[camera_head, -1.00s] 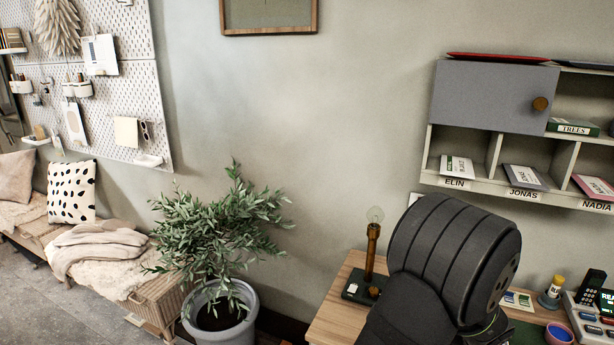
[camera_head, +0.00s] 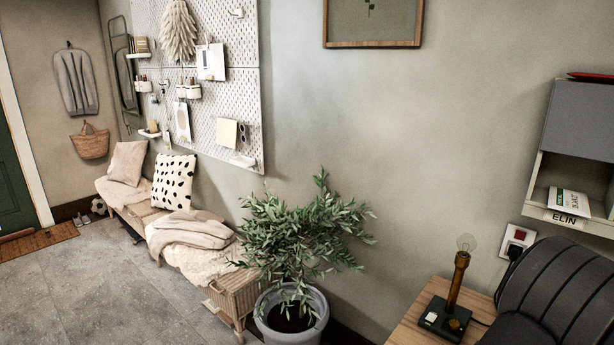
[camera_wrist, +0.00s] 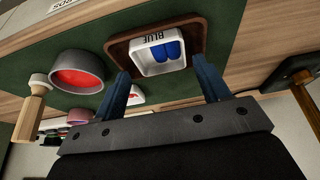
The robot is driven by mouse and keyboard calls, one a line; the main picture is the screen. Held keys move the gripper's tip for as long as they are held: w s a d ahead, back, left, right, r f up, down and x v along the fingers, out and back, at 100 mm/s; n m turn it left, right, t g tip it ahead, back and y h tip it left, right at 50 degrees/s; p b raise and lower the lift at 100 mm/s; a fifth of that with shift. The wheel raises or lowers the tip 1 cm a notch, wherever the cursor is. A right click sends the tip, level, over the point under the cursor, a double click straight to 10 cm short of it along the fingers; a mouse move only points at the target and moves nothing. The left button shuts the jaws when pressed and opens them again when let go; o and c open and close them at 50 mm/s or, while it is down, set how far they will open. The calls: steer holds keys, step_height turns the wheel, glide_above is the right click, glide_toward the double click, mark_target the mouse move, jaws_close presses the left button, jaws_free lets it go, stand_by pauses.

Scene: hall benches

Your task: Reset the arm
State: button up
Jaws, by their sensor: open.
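My gripper (camera_wrist: 160,66) shows in the wrist view with its two blue fingers apart and nothing held between them. Past the fingertips, a white dish labelled BLUE (camera_wrist: 146,66) with blue pieces in it sits on a brown wooden tray (camera_wrist: 120,49). I cannot tell how far above the dish the fingers are.
A grey bowl with red inside (camera_wrist: 78,72) and a wooden-handled piece (camera_wrist: 29,115) are left of my fingers on the green mat (camera_wrist: 95,35). In the head view, a lamp (camera_head: 455,290) stands on the wooden bench (camera_head: 408,325), near a potted plant (camera_head: 300,240) and cubby shelf (camera_head: 575,120).

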step_height(320, 180, down, 3)
steer(key=shift+f, duration=0.1)
steer(key=v, duration=1.3)
steer(key=x, duration=1.2)
steer(key=shift+w+d, duration=0.2)
step_height(320, 180, up, 3)
steer(key=shift+r, duration=0.25)
steer(key=s+a+r, duration=0.2)
steer(key=s+r, duration=0.5)
steer(key=s, duration=0.5)
steer(key=w+a+f+n, duration=0.1)
steer(key=w+a+f, duration=0.1)
steer(key=w+a, duration=0.6)
steer(key=w+a+f+n+y, duration=0.1)
steer(key=w+a+f+n, duration=0.1)
steer(key=w+a, duration=0.5)
steer(key=w+a+f+n, duration=0.1)
steer(key=w+a+f, duration=0.3)
steer(key=w, duration=1.3)
steer(key=shift+w+a+f+n+t+y, duration=0.1)
steer(key=shift+w+a+n+t+y, duration=0.1)
steer(key=shift+a, duration=1)
steer(key=shift+w+a+f+n+t+y, duration=0.1)
steer(key=shift+w+a+t, duration=0.1)
steer(key=shift+a, duration=0.95)
steer(key=shift+w+a+f, duration=0.1)
steer(key=shift+w+a, duration=0.3)
steer(key=shift+a, duration=0.3)
